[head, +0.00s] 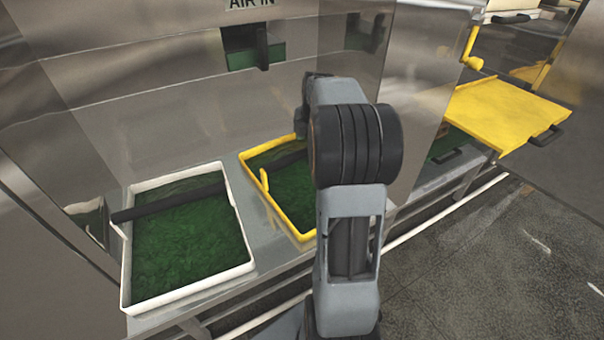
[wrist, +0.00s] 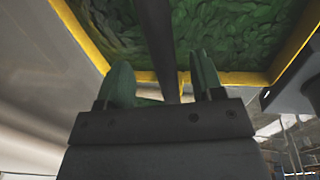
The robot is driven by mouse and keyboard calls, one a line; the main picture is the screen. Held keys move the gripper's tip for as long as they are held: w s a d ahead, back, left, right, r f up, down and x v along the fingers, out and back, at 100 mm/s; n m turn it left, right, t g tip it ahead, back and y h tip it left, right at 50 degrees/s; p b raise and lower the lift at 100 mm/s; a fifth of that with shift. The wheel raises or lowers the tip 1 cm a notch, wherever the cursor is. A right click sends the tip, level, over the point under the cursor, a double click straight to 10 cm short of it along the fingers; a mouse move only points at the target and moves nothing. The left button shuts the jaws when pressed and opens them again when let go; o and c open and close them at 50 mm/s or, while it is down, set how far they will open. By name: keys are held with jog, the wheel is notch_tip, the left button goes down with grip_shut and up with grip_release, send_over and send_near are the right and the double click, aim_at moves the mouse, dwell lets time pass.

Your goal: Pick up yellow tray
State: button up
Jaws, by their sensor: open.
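The yellow tray (head: 287,222), filled with green material, sits on the grey metal shelf, partly hidden behind my arm in the head view. In the wrist view the yellow tray (wrist: 80,35) fills the top, with its rim and green contents showing. A dark bar (wrist: 158,30) runs across the tray and passes between the fingers of my gripper (wrist: 162,80). My gripper is open, with its fingertips at the near rim. I cannot tell whether they touch the bar or rim.
A white tray (head: 124,275) with green material and a dark bar stands to the left. A flat yellow panel (head: 505,112) with a dark handle sticks out at the right. Metal machine walls (head: 150,125) rise behind. Open floor (head: 480,265) lies at the front right.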

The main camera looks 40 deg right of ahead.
aim_at(304, 155)
jog(key=shift+w+a+f+p, duration=0.1)
jog(key=shift+w+f+p, duration=0.15)
jog(key=shift+f, duration=0.9)
jog(key=shift+w+a+f+p, duration=0.1)
jog(key=shift+w+f, duration=0.1)
jog(key=shift+f, duration=0.95)
jog(key=shift+w+f+p, duration=0.2)
jog(key=shift+w+f, duration=0.05)
jog(key=shift+f, duration=0.9)
grip_shut()
jog(key=shift+r, duration=0.15)
